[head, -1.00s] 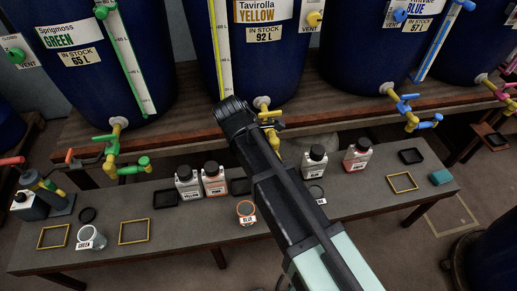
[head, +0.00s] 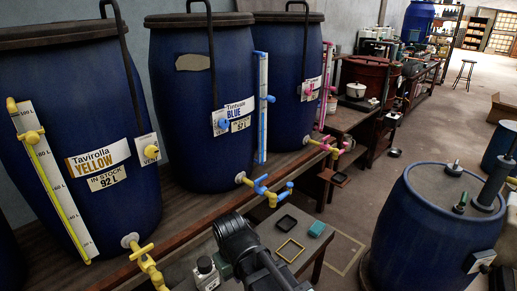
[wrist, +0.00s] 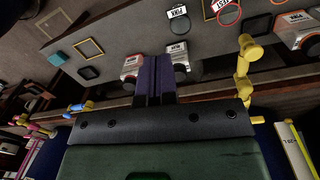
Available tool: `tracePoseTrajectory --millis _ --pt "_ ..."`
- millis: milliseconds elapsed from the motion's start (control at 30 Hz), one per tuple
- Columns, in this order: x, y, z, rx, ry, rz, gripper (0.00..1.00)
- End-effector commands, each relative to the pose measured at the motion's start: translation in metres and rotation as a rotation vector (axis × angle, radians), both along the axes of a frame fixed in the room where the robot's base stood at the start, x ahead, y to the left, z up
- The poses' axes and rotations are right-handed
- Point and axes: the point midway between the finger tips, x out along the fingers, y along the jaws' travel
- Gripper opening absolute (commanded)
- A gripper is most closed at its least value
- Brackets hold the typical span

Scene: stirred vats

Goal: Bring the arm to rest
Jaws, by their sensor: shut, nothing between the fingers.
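In the wrist view my gripper (wrist: 152,72) points out over the low bench, with its two dark fingers shut side by side and nothing between them. Two bottles, a red-labelled one (wrist: 131,68) and a white-labelled one (wrist: 179,55), show on either side of the fingers; I cannot tell how far below they are. In the head view my dark wrist (head: 240,243) shows at the bottom middle, over the bench beside a black-capped bottle (head: 205,272). The fingertips cannot be made out there.
Blue vats labelled yellow (head: 75,140) and blue (head: 200,105) stand behind. A yellow tap (head: 145,262) and a blue tap (head: 268,190) jut forward. A black tray (head: 287,223), yellow frame (head: 289,250) and teal block (head: 316,229) lie on the bench. Another blue drum (head: 425,225) stands right.

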Motion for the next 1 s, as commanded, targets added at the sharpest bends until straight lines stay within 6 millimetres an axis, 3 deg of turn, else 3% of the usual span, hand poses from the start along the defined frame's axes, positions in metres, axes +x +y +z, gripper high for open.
tracePoseTrajectory --millis 33,100,200,300,433,1000 --pt "0.001 -0.05 0.019 0.018 0.004 -0.156 0.0" --pt "0.004 -0.11 0.031 0.042 0.009 -0.342 0.0" --pt "0.003 -0.177 0.042 0.055 0.01 -0.503 0.0" --pt "0.005 -0.218 0.047 0.055 0.007 -0.602 0.0" --pt "0.006 -0.236 0.047 0.054 0.006 -0.643 0.0" --pt "0.007 -0.234 0.046 0.053 0.006 -0.638 0.0"
